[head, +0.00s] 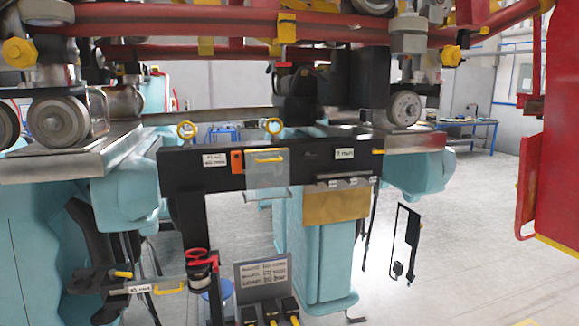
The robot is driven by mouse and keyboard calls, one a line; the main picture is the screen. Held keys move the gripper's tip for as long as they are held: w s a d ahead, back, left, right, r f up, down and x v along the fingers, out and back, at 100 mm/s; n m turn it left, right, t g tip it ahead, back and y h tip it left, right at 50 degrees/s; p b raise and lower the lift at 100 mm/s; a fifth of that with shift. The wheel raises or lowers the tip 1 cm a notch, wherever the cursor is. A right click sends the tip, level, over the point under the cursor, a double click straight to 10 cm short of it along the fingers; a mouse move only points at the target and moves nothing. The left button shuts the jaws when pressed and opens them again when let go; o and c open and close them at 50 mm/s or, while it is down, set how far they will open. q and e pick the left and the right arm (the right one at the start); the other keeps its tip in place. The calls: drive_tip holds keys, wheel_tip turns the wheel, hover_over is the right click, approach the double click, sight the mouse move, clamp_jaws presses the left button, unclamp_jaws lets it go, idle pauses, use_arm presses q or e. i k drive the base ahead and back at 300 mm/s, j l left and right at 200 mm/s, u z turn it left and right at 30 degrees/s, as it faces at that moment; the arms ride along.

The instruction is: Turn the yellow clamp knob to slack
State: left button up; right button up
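A small yellow knob (123,274) sticks out from a black bracket (95,281) at the lower left. The bracket carries a white label and a yellow handle (170,289). A small yellow tip (378,151) shows at the bar's right end. I cannot tell for certain which yellow piece is the clamp knob, or how far it is turned. I make out neither of my grippers.
Red rails (330,27) and grey wheels (58,122) hang above the bar. A clear plate (267,169) hangs on it. Turquoise supports (322,245) stand below. A dark box (262,280) and red-handled tool (200,256) are low. Open floor (470,230) lies right, before a red panel (560,130).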

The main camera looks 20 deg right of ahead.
sight(377, 151)
drive_tip(key=i+l+z, duration=0.25)
drive_tip(key=l+z, duration=0.15)
drive_tip(key=l, duration=0.2)
drive_tip(key=i+l+z, duration=0.35)
drive_tip(key=l, duration=0.2)
drive_tip(key=i+l+z, duration=0.4)
drive_tip(key=k+l, duration=0.05)
drive_tip(key=l, duration=0.05)
